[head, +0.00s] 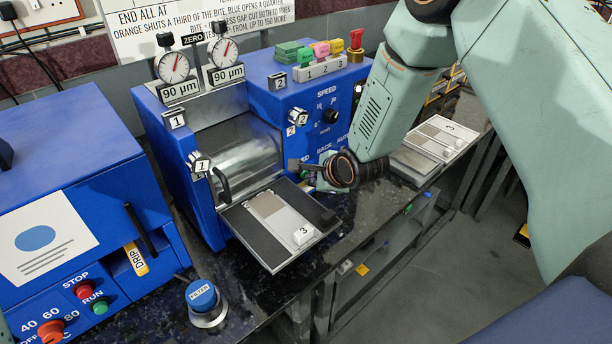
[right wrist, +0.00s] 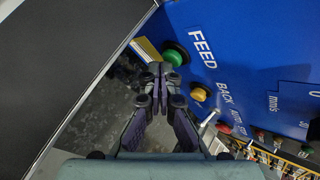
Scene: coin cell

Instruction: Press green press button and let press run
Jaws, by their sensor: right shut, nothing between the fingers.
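The blue roller press (head: 235,110) stands mid-table, with a metal roller (head: 245,160) and two dials reading 90 µm. A green button (right wrist: 175,55) sits beside the word FEED on the press's blue face in the right wrist view. In the head view my right gripper and arm largely cover that area. My right gripper (right wrist: 160,70) is shut and empty, its fingertips just beside and below the green button in that view. I cannot tell whether they touch it. The gripper (head: 302,166) also shows at the press's front right. My left gripper is not in view.
A dark tray (head: 262,250) before the roller holds a grey-and-beige strip marked 3. A yellow button (right wrist: 198,92) and a red button (right wrist: 224,128) lie along the panel. A blue oven-like box (head: 50,190) and a blue FILTER knob (head: 202,296) are at left.

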